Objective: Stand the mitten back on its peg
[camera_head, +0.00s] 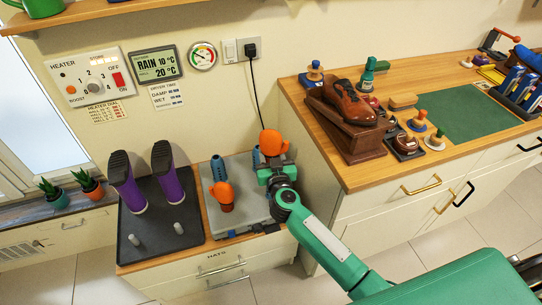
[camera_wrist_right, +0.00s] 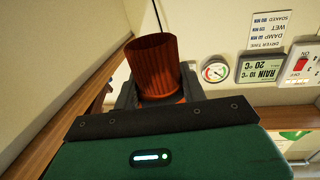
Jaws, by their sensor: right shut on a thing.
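An orange mitten (camera_head: 272,143) is in my right gripper (camera_head: 277,172), at the back right of the grey dryer tray (camera_head: 248,215). In the right wrist view its ribbed cuff (camera_wrist_right: 152,67) shows between the jaws (camera_wrist_right: 157,98), which are shut on it. That view is upside down, so the cuff end points downward. A blue ribbed peg (camera_head: 256,157) shows just left of the held mitten; whether the cuff touches it I cannot tell. A second orange mitten (camera_head: 222,194) stands on the tray, with another blue peg (camera_head: 218,168) behind it. My left gripper is out of view.
Purple boots (camera_head: 170,184) stand soles up on the dark mat (camera_head: 150,242) at left. The wooden counter (camera_head: 315,115) with a brown shoe (camera_head: 350,102) rises close on the right. A black cord (camera_head: 256,95) hangs on the wall behind.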

